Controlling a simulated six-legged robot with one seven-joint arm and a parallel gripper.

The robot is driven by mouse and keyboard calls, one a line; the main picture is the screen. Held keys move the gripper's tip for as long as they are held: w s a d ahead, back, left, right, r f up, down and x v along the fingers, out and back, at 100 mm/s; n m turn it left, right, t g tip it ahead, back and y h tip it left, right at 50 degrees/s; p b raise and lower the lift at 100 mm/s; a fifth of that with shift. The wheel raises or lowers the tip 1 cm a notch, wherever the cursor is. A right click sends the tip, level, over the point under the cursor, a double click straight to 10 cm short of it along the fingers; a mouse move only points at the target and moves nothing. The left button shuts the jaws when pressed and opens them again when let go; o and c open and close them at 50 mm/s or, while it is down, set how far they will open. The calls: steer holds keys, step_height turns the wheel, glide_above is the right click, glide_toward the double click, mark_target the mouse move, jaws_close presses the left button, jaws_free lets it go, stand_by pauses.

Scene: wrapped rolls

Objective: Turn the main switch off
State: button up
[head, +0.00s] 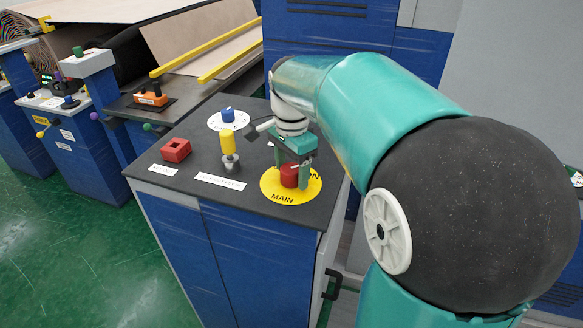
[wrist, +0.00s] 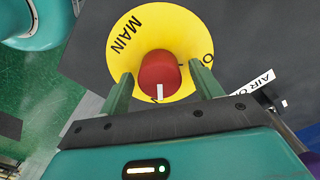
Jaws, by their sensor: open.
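The main switch is a red round knob (head: 289,176) on a yellow disc (head: 272,191) lettered MAIN, at the front right of the dark console top. "ON" shows at the disc's right side. In the wrist view the red knob (wrist: 157,70) has a white mark at its lower edge, and the yellow disc (wrist: 125,55) is partly hidden by my gripper. My gripper (head: 291,172) is open over the switch. In the wrist view its two fingers (wrist: 164,87) stand on either side of the knob, with gaps showing; contact cannot be told.
A yellow-topped lever (head: 228,146), a blue knob on a white disc (head: 228,115) and a red square block (head: 175,150) stand left of the switch. White label strips lie on the console (head: 150,186). Other machines and wrapped rolls are behind and left.

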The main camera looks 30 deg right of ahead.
steer(key=c, duration=1)
steer(key=shift+n, duration=0.3)
steer(key=n, duration=0.3)
steer(key=shift+n, duration=0.3)
steer(key=n, duration=0.4)
steer(key=shift+w, duration=0.1)
steer(key=n, duration=0.5)
steer(key=shift+a+r, duration=0.1)
steer(key=n, duration=0.4)
steer(key=shift+n, duration=0.4)
